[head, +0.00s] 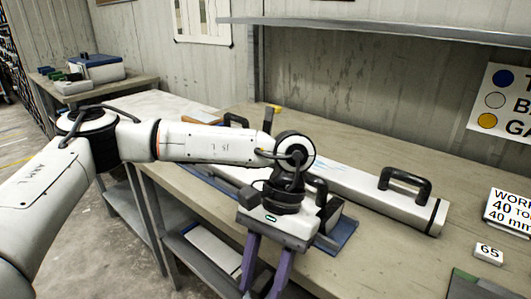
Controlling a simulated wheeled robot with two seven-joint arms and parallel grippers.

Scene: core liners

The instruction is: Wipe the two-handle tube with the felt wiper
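The two-handle tube (375,196) is a long white square bar lying across the bench. One black handle (405,180) stands near its right end and another (236,121) near its far left end. Blue marks show on its top, and a black band is near the right end. My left gripper (262,281), with purple fingers, is in front of the tube near the bench's front edge, fingers apart and nothing visible between them. My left arm hides part of the tube. My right gripper is out of view.
A blue flat piece (340,238) lies by the grey block. A sign (510,213) and a "65" tag (488,253) are at the right. A green-grey mat (470,288) is at lower right. A shelf (400,30) overhangs the back.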

